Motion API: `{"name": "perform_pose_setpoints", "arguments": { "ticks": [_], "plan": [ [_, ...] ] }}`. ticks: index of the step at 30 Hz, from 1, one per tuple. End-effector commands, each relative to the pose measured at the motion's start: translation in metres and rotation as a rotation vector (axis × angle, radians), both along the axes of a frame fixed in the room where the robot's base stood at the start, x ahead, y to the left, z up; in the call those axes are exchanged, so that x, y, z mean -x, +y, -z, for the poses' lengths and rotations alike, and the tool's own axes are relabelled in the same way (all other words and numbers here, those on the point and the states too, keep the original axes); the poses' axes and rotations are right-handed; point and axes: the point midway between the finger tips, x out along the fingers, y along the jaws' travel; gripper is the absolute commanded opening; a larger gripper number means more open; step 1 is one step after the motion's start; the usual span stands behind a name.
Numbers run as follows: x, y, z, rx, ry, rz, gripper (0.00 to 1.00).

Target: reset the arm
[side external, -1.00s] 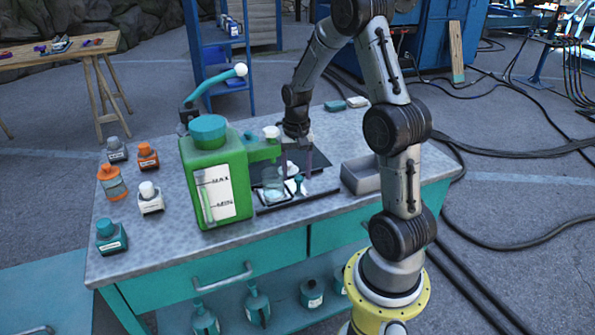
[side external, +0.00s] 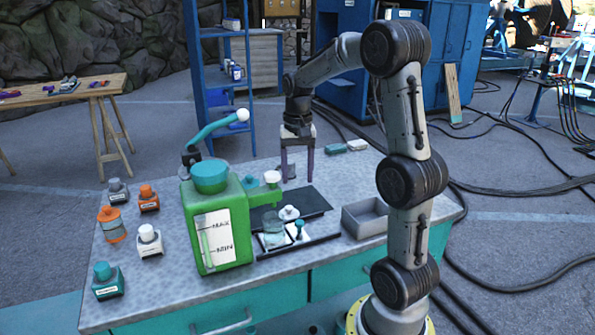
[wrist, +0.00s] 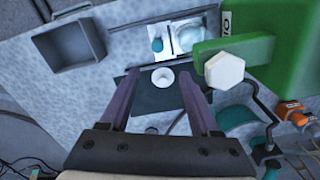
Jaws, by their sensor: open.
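My gripper (side external: 297,164) is above the far part of the bench, pointing down. Its two purple-grey fingers are apart with nothing held between them, as the wrist view (wrist: 158,85) also shows. Below and in front of it is a black mat (side external: 302,205). On or by the mat stand a clear glass jar (side external: 274,236), a white round knob-like piece (side external: 289,213) and a small teal-topped item (side external: 299,229). A green tank (side external: 215,235) with a teal cap and MAX/MIN marks stands to the left; its white hexagonal cap (wrist: 224,70) is near my right finger in the wrist view.
A grey open tray (side external: 366,221) is empty at the bench's right. Several small bottles (side external: 148,240) stand at the left. A teal lever with a white ball (side external: 242,115) rises behind the tank. Two small blocks (side external: 346,146) lie at the back edge.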

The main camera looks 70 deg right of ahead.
Motion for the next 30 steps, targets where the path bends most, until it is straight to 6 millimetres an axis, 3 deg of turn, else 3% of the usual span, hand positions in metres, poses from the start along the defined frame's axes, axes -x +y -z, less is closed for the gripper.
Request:
{"name": "perform_pose_setpoints", "arguments": {
  "ticks": [19,28,29,30],
  "plan": [
    [-0.001,-0.002,-0.007,0.014,-0.007,-0.030,0.63],
    [-0.016,-0.023,-0.029,0.192,-0.064,-0.409,0.63],
    [-0.018,-0.024,-0.033,0.218,-0.069,-0.460,0.63],
    [-0.020,-0.012,-0.044,0.254,-0.087,-0.543,0.63]
  ]
}}
